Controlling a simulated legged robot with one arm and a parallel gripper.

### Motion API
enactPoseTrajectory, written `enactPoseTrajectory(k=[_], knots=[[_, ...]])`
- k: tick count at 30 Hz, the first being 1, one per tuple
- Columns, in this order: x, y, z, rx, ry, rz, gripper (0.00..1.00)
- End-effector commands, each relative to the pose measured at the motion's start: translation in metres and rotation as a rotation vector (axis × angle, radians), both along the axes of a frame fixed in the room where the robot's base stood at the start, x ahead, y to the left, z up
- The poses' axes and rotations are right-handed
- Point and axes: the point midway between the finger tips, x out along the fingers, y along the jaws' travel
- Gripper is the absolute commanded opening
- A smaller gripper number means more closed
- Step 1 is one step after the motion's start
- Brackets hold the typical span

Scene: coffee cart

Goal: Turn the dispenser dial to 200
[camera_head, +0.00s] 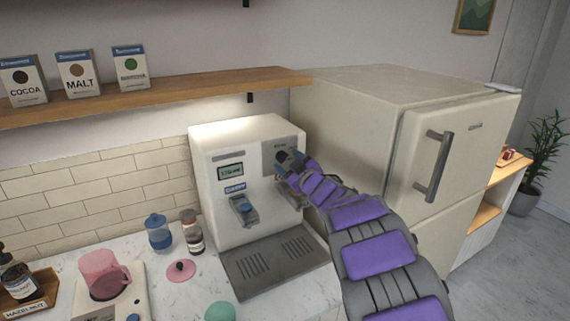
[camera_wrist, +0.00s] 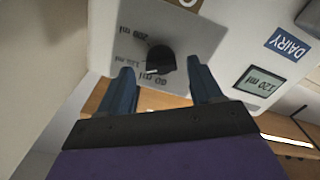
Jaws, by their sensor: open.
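The dispenser (camera_head: 243,211) is a cream machine on the counter with a display (camera_head: 231,170), legible as 120 ml in the wrist view (camera_wrist: 259,82). Its black dial (camera_wrist: 161,58) sits on a grey panel (camera_wrist: 112,30) marked 200 ml, 120 ml and a partly blurred lower value. A white mark on the dial's edge lies toward the 120 ml and lowest labels. My gripper (camera_wrist: 161,76) is open, with its blue fingers on either side of the dial, apparently not touching it. In the head view my gripper (camera_head: 286,163) covers much of the dial area.
A fridge (camera_head: 370,130) stands close on the right of the dispenser. A shelf (camera_head: 170,98) with cocoa and malt boxes runs above left. Jars, a pink pitcher (camera_head: 103,275) and a pink lid (camera_head: 180,271) are on the counter at left.

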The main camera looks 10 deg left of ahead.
Motion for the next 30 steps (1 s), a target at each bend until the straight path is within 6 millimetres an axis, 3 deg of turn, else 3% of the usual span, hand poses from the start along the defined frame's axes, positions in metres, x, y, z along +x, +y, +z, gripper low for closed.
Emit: enactPoseTrajectory(k=[6,15,30], knots=[[0.008,0.014,0.000,-0.004,-0.003,0.002,0.65],[0.009,0.014,0.000,-0.005,-0.002,0.002,0.65],[0.009,0.012,0.001,-0.002,-0.002,-0.001,0.18]])
